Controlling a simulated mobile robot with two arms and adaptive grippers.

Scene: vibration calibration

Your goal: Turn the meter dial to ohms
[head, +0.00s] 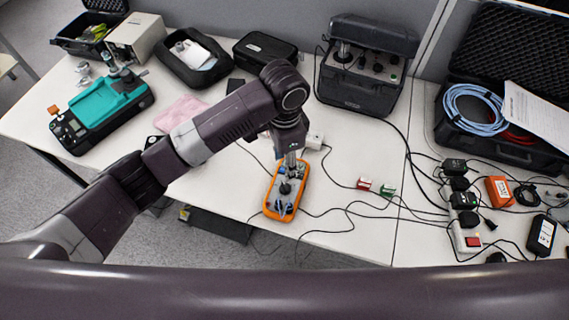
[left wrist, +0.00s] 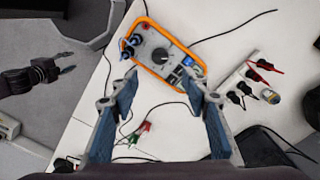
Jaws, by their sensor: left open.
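The orange-edged meter (head: 270,209) lies flat near the table's front edge. Its dark round dial (head: 285,188) is at the middle of its face, and the dial's setting is too small to read. In the left wrist view the meter (left wrist: 168,75) and dial (left wrist: 159,55) lie just beyond the fingertips. My left gripper (head: 290,166) is above the meter, pointing down. Its two fingers (left wrist: 159,80) are spread and empty, with the dial roughly centred between them. My right gripper (left wrist: 71,64) shows at the left of the wrist view, over the floor, open and empty.
Blue leads plug into one end of the meter. Red and green clips (head: 376,188) and loose cables lie to its right. A power strip (head: 467,240) with adapters is farther right. A black case (head: 360,88) stands behind, and a teal device (head: 98,108) is at left.

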